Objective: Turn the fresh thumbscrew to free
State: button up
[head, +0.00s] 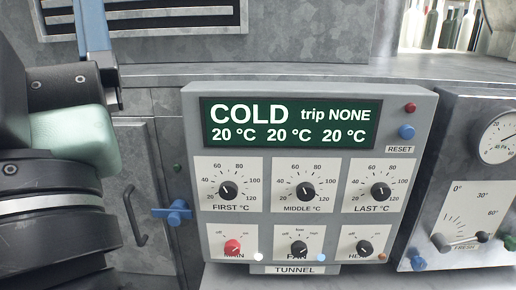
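The box at the right edge (446,190) carries a dial plate (482,205) marked 0°, 30° and 60°, with a dark lever (462,242) lying nearly level near 0°. Lettering under the lever seems to read FRESH, partly covered. I cannot tell which is the fresh thumbscrew, nor read any "free" marking. Part of my arm fills the left side; my gripper is not in view.
The TUNNEL panel (187,130) shows COLD, trip NONE, and several 20 °C readings. It has several dials, a red MAIN knob (232,247) and a blue button (406,132). A blue valve (178,212) and door handle (134,215) lie left. A round gauge (503,137) is at right.

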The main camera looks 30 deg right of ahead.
aim_at(418, 263)
jog(key=z, duration=0.4)
jog(key=j+z, duration=0.1)
jog(key=z, duration=0.3)
jog(key=j+z, duration=0.1)
jog(key=z, duration=0.75)
jog(key=j+z, duration=0.1)
jog(key=z, duration=0.3)
